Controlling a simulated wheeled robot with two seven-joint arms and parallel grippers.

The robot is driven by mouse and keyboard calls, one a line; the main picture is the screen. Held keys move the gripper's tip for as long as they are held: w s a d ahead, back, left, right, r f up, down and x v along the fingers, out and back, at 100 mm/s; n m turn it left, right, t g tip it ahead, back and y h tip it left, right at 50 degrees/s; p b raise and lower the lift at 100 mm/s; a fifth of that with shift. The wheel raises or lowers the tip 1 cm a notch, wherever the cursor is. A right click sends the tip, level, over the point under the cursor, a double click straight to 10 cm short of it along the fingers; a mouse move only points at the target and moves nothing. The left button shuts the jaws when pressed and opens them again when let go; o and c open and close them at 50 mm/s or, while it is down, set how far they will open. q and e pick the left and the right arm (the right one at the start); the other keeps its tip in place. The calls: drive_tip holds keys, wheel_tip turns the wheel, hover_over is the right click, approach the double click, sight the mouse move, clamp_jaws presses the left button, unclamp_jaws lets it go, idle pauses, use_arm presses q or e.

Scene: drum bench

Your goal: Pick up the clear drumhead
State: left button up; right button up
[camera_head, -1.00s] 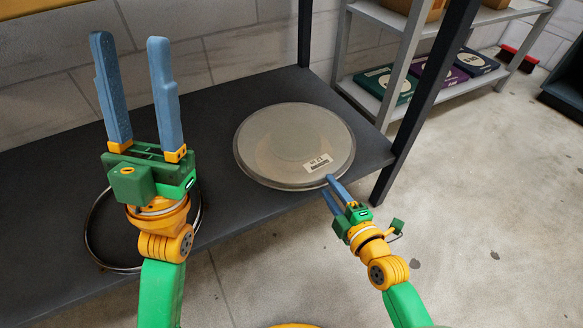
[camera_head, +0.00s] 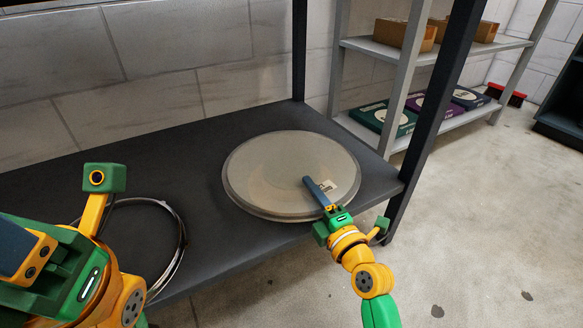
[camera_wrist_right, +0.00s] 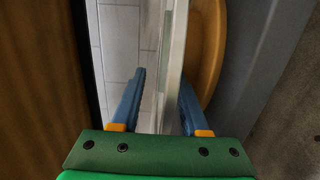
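The clear drumhead (camera_head: 275,165), a round translucent disc with a rim and a small barcode label, lies flat on the dark bench shelf in the head view. My right gripper (camera_head: 310,184) is at its front right edge, one blue finger showing above the disc by the label. In the right wrist view the fingers (camera_wrist_right: 163,80) are apart, with the drumhead (camera_wrist_right: 176,60) edge-on between them. The edge is close to the right finger, with a gap to the left one. The lower finger is hidden in the head view. My left gripper (camera_head: 20,250) is cut off at the lower left.
A thin metal hoop (camera_head: 178,250) lies on the shelf left of the drumhead, partly behind my left arm. A dark post (camera_head: 425,115) rises at the shelf's right corner. Behind it, a grey rack (camera_head: 462,122) holds boxes. The shelf between hoop and drumhead is clear.

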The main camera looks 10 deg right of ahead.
clamp_jaws()
idle(1.3)
